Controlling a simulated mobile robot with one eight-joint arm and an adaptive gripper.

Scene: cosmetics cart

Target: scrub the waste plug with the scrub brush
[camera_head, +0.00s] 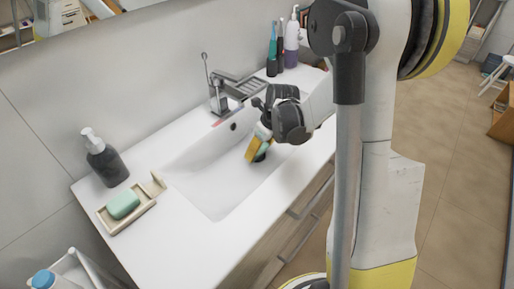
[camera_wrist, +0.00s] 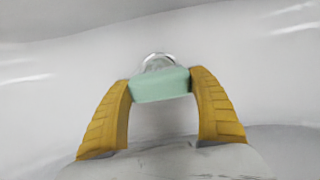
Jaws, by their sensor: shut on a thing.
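My gripper (camera_head: 257,150) reaches down into the white sink basin; its yellow fingers also show in the wrist view (camera_wrist: 161,105). They are shut on a pale green block, the scrub brush (camera_wrist: 160,85), one finger on each side. In the head view a bit of the brush (camera_head: 264,148) shows beside the finger. A shiny round metal piece, seemingly the waste plug (camera_wrist: 158,60), shows just past the brush in the wrist view, partly hidden by it. Whether the brush touches it I cannot tell.
The basin (camera_head: 205,190) is otherwise clear. A metal faucet (camera_head: 218,100) stands behind it. A dark soap bottle (camera_head: 105,160) and green soap (camera_head: 124,204) in a wooden dish (camera_head: 139,212) are at the left. Bottles (camera_head: 291,45) stand at the back right.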

